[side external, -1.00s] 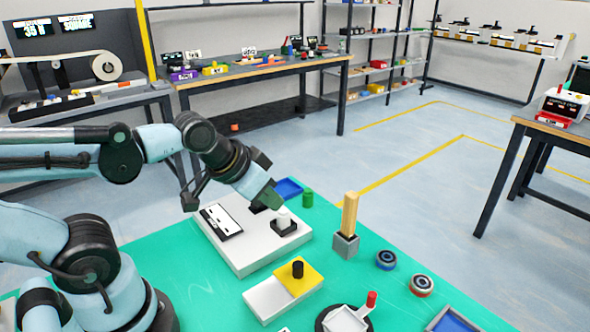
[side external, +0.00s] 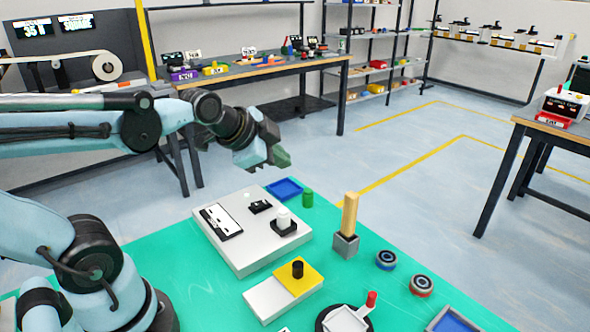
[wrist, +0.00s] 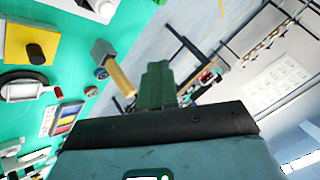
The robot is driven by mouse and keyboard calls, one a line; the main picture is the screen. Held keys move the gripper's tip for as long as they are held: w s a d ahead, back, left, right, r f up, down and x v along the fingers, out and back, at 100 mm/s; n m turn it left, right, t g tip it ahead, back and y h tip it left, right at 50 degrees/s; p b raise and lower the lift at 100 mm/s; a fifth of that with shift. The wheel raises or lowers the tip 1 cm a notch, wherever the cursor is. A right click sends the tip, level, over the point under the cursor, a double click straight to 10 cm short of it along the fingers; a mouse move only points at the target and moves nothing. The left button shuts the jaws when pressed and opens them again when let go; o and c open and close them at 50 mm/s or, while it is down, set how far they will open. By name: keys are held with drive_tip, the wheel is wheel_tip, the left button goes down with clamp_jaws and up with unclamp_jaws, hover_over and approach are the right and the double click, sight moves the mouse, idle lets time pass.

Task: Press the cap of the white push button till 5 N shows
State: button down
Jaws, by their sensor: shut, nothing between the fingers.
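The white push button (side external: 283,217) stands upright on a black base on a pale grey box (side external: 250,258). A display with a white face (side external: 223,220) lies on the same box to its left; no reading is legible. My gripper (side external: 283,157) is shut and empty, in the air above and behind the box, clear of the button. Its green fingers (wrist: 156,85) are together in the wrist view. I cannot make out the button in the wrist view.
The box lies on a green mat (side external: 190,280). A blue tray (side external: 285,188), a green cylinder (side external: 308,197) and a wooden post in a grey block (side external: 346,245) stand close by. A yellow and white block with a black knob (side external: 298,268) is in front.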

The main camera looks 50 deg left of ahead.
sight(280, 212)
idle(0.3)
drive_tip(key=shift+f, duration=4.35)
drive_tip(key=shift+f, duration=0.15)
drive_tip(key=shift+f, duration=0.3)
drive_tip(key=shift+f, duration=0.4)
drive_tip(key=shift+r, duration=0.85)
drive_tip(key=shift+r, duration=0.1)
drive_tip(key=shift+r, duration=2.4)
